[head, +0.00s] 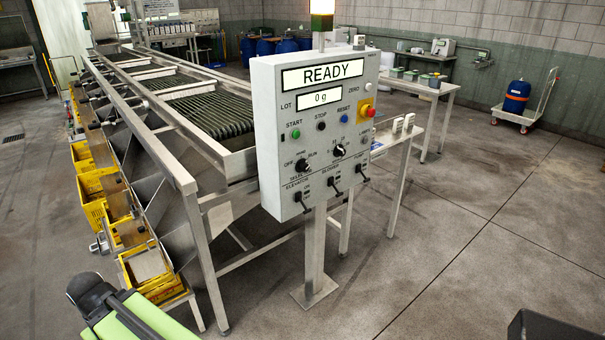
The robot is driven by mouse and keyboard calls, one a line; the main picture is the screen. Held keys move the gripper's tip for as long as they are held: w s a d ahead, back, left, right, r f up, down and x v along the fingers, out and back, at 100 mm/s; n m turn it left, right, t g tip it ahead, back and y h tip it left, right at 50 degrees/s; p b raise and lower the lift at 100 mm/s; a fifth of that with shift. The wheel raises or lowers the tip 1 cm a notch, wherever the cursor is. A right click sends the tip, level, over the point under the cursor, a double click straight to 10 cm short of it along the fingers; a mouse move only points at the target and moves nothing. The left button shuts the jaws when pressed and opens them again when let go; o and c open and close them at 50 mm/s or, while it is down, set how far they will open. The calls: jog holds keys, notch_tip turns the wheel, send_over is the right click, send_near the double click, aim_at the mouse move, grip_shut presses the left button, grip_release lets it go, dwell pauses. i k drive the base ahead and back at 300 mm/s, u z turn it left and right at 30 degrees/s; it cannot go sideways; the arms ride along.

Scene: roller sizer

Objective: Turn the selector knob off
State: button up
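The grey control panel (275,130) stands on a post right of the roller sizer, its display reading READY above 0 g. The black selector knob (303,166) is at its lower left, with OFF printed left of it and other position labels above. Its pointer is too small to read surely. A second black knob (339,151) sits to its right. My green and dark arm shows at the bottom left, well apart from the panel. My gripper's fingertips do not show.
Switch levers (299,200) line the panel's bottom; a red emergency button (371,112) is at its right. The roller sizer (205,105) with yellow crates (92,218) fills the left. Floor in front and right of the panel is clear. A blue drum (516,97) stands far right.

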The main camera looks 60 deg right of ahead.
aim_at(301, 165)
jog(key=z, duration=0.2)
jog(key=i, duration=0.6)
jog(key=z, duration=0.85)
